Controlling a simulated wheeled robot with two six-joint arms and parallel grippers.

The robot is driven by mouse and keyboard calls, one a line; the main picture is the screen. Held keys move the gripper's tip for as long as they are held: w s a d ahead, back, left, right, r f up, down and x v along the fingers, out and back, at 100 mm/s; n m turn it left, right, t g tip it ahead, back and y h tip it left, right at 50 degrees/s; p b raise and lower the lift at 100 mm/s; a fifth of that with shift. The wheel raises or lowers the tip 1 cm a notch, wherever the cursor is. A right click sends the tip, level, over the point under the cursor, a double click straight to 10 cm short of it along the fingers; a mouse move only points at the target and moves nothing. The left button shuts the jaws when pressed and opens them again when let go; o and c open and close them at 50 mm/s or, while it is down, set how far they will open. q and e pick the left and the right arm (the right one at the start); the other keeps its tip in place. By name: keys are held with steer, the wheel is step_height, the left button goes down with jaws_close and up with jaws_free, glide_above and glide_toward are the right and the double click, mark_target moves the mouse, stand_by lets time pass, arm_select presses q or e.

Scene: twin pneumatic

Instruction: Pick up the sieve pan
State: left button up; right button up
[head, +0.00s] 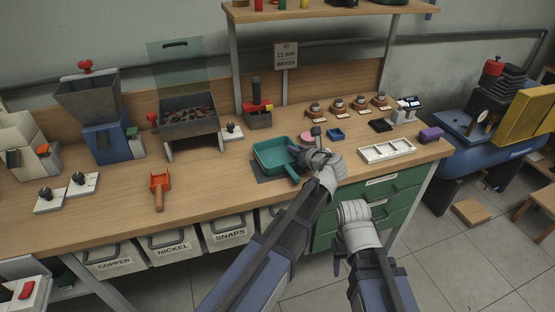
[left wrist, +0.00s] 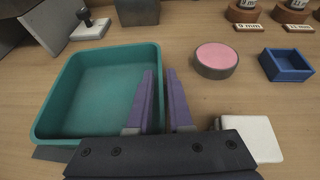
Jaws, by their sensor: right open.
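The sieve pan, a teal square pan with a short handle, lies on a dark mat on the bench in the head view (head: 268,152). It also fills the left of the left wrist view (left wrist: 95,90). My left gripper (head: 305,157) is at the pan's right side. Its purple fingers (left wrist: 160,85) stand either side of the pan's right wall, one over the inside and one outside. Whether they press on the wall cannot be made out. My right gripper (head: 338,262) is open and empty, low in front of the green drawers, away from the pan.
A pink-topped round pad (left wrist: 217,58) and a blue tray (left wrist: 287,65) lie right of the pan. An orange scoop (head: 160,185) lies to its left. A hopper machine (head: 188,122) stands behind left. A white tray (head: 386,151) is near the right edge. Bare bench lies between scoop and pan.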

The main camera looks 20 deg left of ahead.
arm_select(q)
jaws_close()
stand_by(1.0)
